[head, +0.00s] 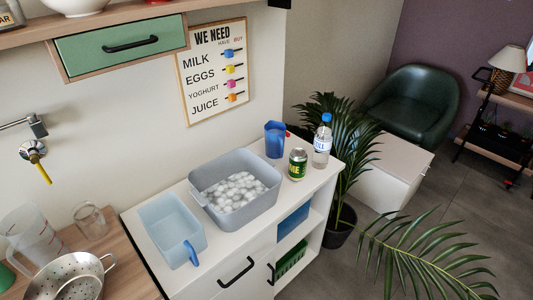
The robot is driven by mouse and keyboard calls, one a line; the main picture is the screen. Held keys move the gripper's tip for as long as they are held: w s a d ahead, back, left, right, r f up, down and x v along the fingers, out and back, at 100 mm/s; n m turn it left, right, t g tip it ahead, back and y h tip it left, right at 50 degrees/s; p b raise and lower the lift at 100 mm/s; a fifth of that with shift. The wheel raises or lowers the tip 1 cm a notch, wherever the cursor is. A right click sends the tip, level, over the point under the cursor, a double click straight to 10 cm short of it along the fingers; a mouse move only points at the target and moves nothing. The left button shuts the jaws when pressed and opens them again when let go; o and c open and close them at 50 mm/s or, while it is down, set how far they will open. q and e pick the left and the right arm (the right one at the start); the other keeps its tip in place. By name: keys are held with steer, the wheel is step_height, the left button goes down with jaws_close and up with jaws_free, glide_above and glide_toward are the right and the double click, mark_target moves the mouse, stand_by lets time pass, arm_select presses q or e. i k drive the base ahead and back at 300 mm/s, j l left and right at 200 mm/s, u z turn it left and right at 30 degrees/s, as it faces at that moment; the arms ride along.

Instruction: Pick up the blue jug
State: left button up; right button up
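A small dark blue jug (274,140) stands upright at the back of the white cabinet top (313,180), close to the wall. A small red part shows at its right side. The grey tub (262,203) stands in front of it to the left, and a green can (297,164) stands in front to the right. The jug appears apart from both. Neither of my grippers is in view.
The tub holds many white balls (235,194). A water bottle (322,146) stands right of the can. A clear measuring jug (32,238) and colander (80,285) sit on the wooden counter.

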mark_target(274, 131)
steer(key=i+l+u, duration=0.1)
steer(key=l+u, duration=1.25)
steer(key=j, duration=0.1)
